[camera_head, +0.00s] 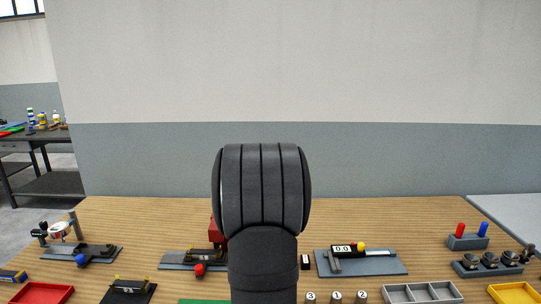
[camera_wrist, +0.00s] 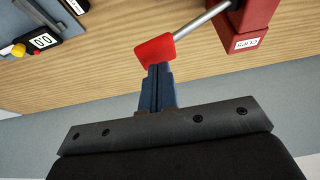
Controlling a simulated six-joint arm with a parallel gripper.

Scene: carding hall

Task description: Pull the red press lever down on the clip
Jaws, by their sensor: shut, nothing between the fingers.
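The red press lever ends in a red block handle (camera_wrist: 155,49) on a metal rod in the wrist view. The rod runs to the upright red press body (camera_wrist: 258,22), which bears a white label reading "CLIPS". My gripper (camera_wrist: 157,68) is shut and empty, with its fingertips right at the handle's edge; I cannot tell whether they touch it. In the head view my arm covers the gripper and most of the press; only a strip of the red press (camera_head: 216,232) shows left of the arm. The clip cannot be made out.
Left of my arm is a grey plate with a red-knobbed fixture (camera_head: 199,268). Right of it a gauge (camera_head: 342,249) lies on a grey plate. A grey divided tray (camera_head: 422,293), a red tray (camera_head: 42,293) and a yellow tray (camera_head: 513,293) line the front. A wall stands behind.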

